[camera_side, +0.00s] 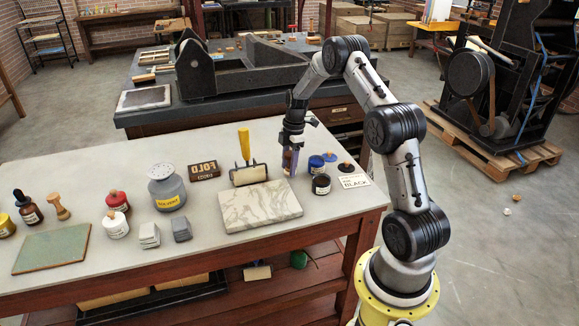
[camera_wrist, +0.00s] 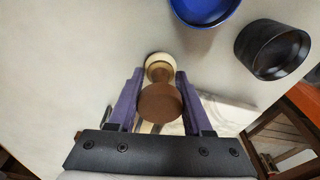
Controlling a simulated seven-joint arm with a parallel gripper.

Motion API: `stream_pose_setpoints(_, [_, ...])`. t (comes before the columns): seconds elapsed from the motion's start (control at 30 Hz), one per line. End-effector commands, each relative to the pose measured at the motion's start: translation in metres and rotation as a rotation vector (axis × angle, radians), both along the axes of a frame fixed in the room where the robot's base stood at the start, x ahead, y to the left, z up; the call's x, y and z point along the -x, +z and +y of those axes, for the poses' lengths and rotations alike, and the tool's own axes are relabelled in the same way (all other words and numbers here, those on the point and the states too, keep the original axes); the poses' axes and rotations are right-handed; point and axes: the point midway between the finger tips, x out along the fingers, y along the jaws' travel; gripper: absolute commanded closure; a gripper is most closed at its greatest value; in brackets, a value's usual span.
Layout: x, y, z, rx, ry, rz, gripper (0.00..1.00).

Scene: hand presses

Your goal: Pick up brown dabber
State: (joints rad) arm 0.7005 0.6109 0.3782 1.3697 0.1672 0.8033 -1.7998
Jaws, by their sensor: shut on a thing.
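The brown dabber (camera_wrist: 160,102) sits between the two purple fingers of my gripper (camera_wrist: 158,82) in the wrist view. Its round brown end faces the camera, and a cream rounded part shows beyond it. In the side view my gripper (camera_side: 290,170) points down over the right part of the table, behind the marble slab, and is shut on the dabber. There the dabber is small and mostly hidden by the fingers. I cannot tell whether it touches the table.
The marble slab (camera_side: 260,205) lies in front. A yellow-handled brayer (camera_side: 245,160) stands left. A wooden dabber-like piece (camera_side: 58,207) stands far left.

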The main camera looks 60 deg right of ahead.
Motion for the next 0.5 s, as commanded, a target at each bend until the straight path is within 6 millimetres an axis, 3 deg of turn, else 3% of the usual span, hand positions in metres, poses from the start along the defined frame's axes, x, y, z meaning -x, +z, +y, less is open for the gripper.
stream_pose_setpoints(0.27, [-0.001, 0.019, -0.001, 0.004, -0.001, -0.004, 1.00])
stream_pose_setpoints(0.37, [0.000, 0.036, 0.000, 0.004, -0.001, -0.004, 1.00])
stream_pose_setpoints(0.5, [0.019, 0.063, 0.014, 0.004, -0.001, -0.004, 1.00])
